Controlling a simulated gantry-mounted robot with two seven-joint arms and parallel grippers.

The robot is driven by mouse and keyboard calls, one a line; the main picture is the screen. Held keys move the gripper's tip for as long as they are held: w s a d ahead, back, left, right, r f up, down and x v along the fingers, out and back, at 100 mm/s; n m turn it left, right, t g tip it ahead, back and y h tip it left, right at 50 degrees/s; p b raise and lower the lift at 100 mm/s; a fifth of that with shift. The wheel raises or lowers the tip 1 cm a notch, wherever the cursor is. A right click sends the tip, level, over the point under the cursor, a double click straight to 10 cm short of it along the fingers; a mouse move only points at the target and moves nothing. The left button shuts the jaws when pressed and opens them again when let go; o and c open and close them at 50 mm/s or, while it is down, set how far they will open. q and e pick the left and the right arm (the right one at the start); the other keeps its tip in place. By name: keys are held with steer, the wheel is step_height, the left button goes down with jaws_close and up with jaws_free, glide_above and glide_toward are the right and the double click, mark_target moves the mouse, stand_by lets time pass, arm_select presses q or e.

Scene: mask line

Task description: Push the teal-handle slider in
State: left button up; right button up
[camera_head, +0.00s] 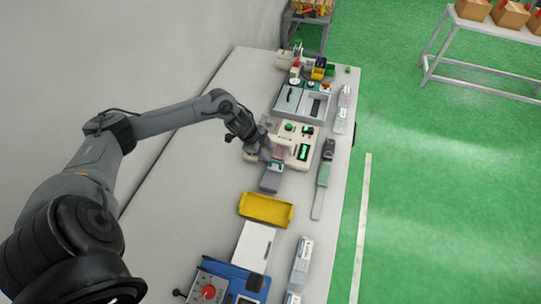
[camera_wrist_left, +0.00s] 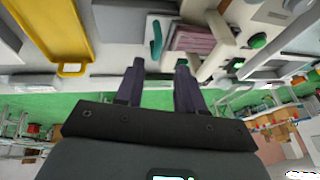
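The teal handle (camera_wrist_left: 156,42) stands upright on the grey slider (camera_wrist_left: 130,32) in the left wrist view. The slider also shows as a grey block (camera_head: 270,181) at the near side of the cream machine (camera_head: 311,132) in the head view. Pinkish stacked sheets (camera_wrist_left: 194,40) lie right beside the handle. My left gripper (camera_wrist_left: 160,66) is open and empty, its two dark fingers apart and pointing toward the handle, seemingly short of it. In the head view my left gripper (camera_head: 263,150) is over the machine's left side and hides part of it. My right gripper is not in view.
A grey two-bay unit (camera_head: 302,102) stands behind the machine. The left of the table (camera_head: 180,210) is bare.

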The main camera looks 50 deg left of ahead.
arm_select(q)
steer(key=shift+v, duration=2.55)
steer(key=s+d+f+n+t, duration=0.1)
steer(key=d+f+t, duration=0.1)
steer(key=d, duration=0.9)
steer(key=s+d+f+t, duration=0.2)
steer(key=d+f, duration=0.1)
steer(key=d, duration=0.9)
steer(key=s+d+r+n+g+y, duration=0.1)
steer(key=s+r+n+g, duration=0.2)
steer(key=s, duration=0.5)
steer(key=s+d+r+n+g+y, duration=0.1)
steer(key=s+n+g, duration=0.1)
steer(key=s+n, duration=0.4)
steer(key=w+p+v, duration=0.2)
steer(key=p+v, duration=0.6)
steer(key=w+r+p+v, duration=0.1)
steer(key=p+v, duration=0.7)
steer(key=p, duration=0.1)
steer(key=shift+w+d+r+m, duration=0.25)
steer(key=shift+w+d+m, duration=0.1)
steer(key=shift+m, duration=0.05)
